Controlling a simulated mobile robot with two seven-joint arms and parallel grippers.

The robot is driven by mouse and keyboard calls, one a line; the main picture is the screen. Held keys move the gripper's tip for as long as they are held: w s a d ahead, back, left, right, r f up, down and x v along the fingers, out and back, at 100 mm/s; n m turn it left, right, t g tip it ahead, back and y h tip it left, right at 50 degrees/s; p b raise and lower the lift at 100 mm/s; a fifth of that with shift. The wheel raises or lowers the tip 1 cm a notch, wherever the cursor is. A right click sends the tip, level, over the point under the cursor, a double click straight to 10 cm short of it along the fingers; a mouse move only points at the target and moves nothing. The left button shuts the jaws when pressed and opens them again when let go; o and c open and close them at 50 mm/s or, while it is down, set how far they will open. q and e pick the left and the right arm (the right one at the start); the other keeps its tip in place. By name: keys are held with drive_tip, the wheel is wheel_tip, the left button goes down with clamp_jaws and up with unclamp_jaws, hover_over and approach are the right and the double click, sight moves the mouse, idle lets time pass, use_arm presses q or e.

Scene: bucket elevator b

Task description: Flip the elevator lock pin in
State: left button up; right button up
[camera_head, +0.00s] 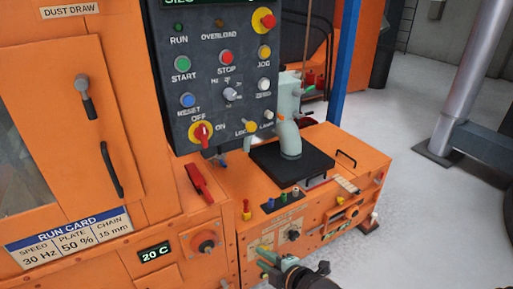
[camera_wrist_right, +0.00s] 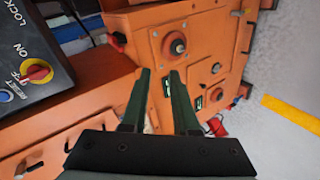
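I cannot single out the elevator lock pin for certain. A panel control labelled LOCK, with a yellow knob (camera_head: 252,127), is at the lower right of the dark control panel (camera_head: 180,60). The low orange unit (camera_head: 318,150) carries several small coloured knobs (camera_head: 283,198) and a round dial (camera_head: 293,235) on its front. My right gripper (camera_head: 268,256) is at the bottom of the head view, in front of this unit. In the right wrist view its two green fingers (camera_wrist_right: 160,73) are apart with nothing between them, facing orange panels. My left gripper is out of view.
A red lever (camera_head: 200,180) stands out from the orange cabinet beside the low unit. A red and yellow OFF/ON switch (camera_head: 202,133) is on the control panel. A pale spout (camera_head: 289,140) stands on a black plate. Grey floor (camera_head: 440,220) to the right is clear.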

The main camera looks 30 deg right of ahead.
drive_tip(key=w+d+r+n+t+b, duration=0.1)
drive_tip(key=w+r+n, duration=0.1)
drive_tip(key=r+n, duration=0.1)
drive_tip(key=w+d+r+n+t+h+b, duration=0.1)
drive_tip(key=w+d+r+n, duration=0.1)
drive_tip(key=w+r+n, duration=0.1)
drive_tip(key=w+d+r+n+b, duration=0.1)
drive_tip(key=w+d+r+n, duration=0.1)
drive_tip(key=r+n, duration=0.2)
drive_tip(key=shift+w+d+r+n+t+b, duration=0.2)
drive_tip(key=shift+w+r+n+t+b, duration=0.1)
drive_tip(key=shift+w+r+t, duration=0.15)
clamp_jaws()
drive_tip(key=w+d+r+n+t+h+b, duration=0.1)
drive_tip(key=d+r+n, duration=0.3)
drive_tip(key=r+n, duration=0.4)
wheel_tip(320, 180, up, 4)
drive_tip(key=shift+w+f+t+h+b, duration=0.2)
drive_tip(key=shift+w+t+h+b, duration=0.1)
drive_tip(key=shift+t+h+b, duration=0.45)
drive_tip(key=shift+a, duration=0.1)
